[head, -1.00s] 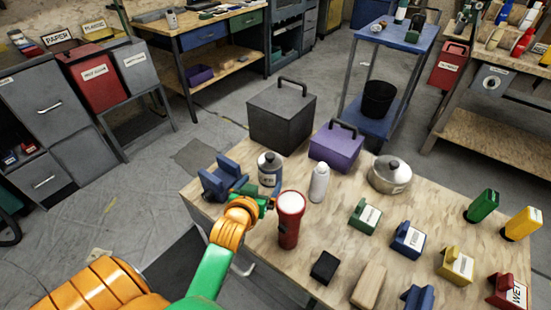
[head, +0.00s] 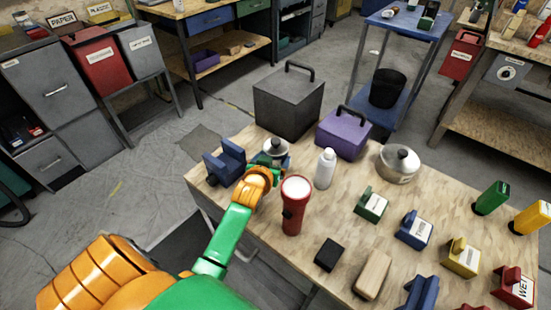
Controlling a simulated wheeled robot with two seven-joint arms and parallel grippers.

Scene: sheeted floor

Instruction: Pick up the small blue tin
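The small blue tin (head: 276,147), with a grey domed lid, stands near the table's back left edge in the head view. Its lid shows, but most of its body is hidden behind my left gripper (head: 276,170). The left gripper is at the tin's near side, with the orange wrist just in front of it. Its fingers are mostly hidden, so I cannot tell whether they are open or touching the tin. My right gripper is out of view.
A red torch (head: 295,205) stands close right of my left wrist. A white bottle (head: 325,169) is right of the tin, and a blue block-like holder (head: 224,161) is left. A purple box (head: 343,135) and a dark grey box (head: 288,102) stand behind.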

